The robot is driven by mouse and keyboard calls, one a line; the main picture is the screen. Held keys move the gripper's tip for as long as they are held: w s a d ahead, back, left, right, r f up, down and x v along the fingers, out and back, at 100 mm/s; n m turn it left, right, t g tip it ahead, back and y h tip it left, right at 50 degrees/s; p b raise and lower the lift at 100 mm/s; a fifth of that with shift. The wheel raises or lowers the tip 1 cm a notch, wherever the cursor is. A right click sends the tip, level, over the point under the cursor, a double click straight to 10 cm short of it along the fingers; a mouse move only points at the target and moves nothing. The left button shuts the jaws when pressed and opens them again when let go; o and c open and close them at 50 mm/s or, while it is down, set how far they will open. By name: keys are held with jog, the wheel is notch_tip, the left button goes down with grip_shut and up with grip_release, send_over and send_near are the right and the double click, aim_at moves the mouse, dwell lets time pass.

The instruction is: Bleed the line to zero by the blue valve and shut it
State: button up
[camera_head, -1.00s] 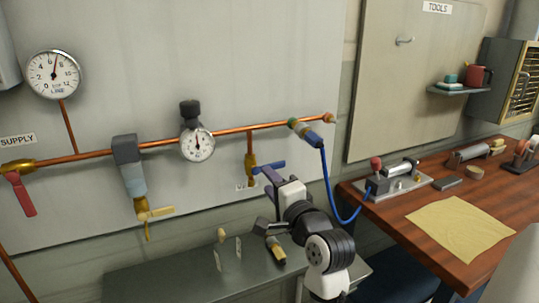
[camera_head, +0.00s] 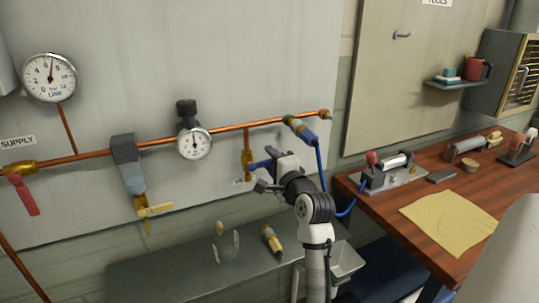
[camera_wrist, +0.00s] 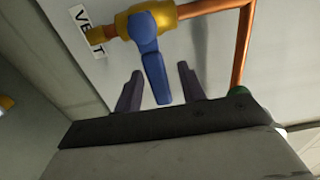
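The blue valve is a blue lever handle on a brass body (camera_head: 247,163), on a copper branch below the main pipe. In the wrist view its blue handle (camera_wrist: 154,72) lies between my two dark fingers, beside a VENT label (camera_wrist: 88,30). My gripper (camera_wrist: 160,72) is open, with a visible gap on both sides of the handle. In the head view my gripper (camera_head: 268,165) is at the valve and partly hides the handle. The white LINE gauge (camera_head: 50,77) at upper left has its needle a little right of straight up, near 6.
A regulator with a smaller gauge (camera_head: 194,143) is left of the valve. A blue hose (camera_head: 320,165) hangs close right of my arm. A grey bench (camera_head: 190,275) is below.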

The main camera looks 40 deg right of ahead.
jog(key=shift+w+d, duration=0.15)
jog(key=shift+w, duration=0.55)
grip_shut()
